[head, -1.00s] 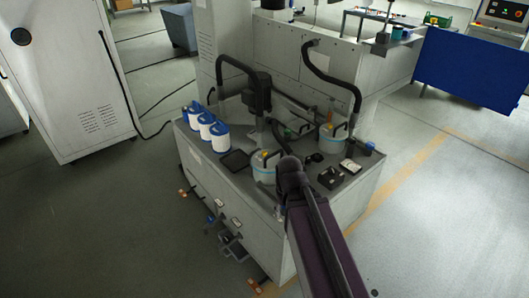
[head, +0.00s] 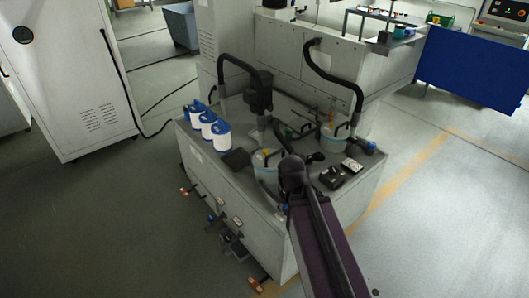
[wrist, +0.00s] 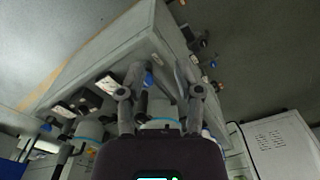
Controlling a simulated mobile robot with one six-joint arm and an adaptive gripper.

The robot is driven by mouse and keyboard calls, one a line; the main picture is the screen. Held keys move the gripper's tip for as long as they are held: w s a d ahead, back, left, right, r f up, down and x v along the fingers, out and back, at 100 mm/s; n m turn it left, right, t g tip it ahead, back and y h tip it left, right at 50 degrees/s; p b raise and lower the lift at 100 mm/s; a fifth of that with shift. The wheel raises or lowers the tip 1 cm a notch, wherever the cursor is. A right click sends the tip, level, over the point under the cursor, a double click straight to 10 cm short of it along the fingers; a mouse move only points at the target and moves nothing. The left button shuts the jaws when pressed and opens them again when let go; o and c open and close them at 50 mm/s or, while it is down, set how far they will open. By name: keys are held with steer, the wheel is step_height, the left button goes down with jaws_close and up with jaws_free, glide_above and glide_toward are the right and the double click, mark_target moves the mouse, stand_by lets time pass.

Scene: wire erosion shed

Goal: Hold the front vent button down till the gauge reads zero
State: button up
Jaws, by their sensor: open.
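The front canister (head: 265,172) is a pale vessel with a blue band on the tank top, just left of my arm's end. A small yellow-orange part (head: 265,154) shows on its lid; I cannot tell whether it is the vent button. A second, similar canister (head: 333,140) stands farther back. My gripper (wrist: 161,97) is open and empty in the wrist view, with a pale canister (wrist: 158,112) showing between and beyond its fingers. I cannot tell whether it touches anything. In the head view my arm hides most of the gripper. No gauge reading is legible.
White-and-blue filter cartridges (head: 208,124) stand at the left of the tank top, near a black flat piece (head: 236,159). Black boxes (head: 332,177) lie to the right. Black hoses (head: 336,78) arch above. Open floor (head: 440,200) lies to the right.

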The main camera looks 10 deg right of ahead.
jaws_close()
steer(key=shift+d, duration=0.1)
stand_by(0.9)
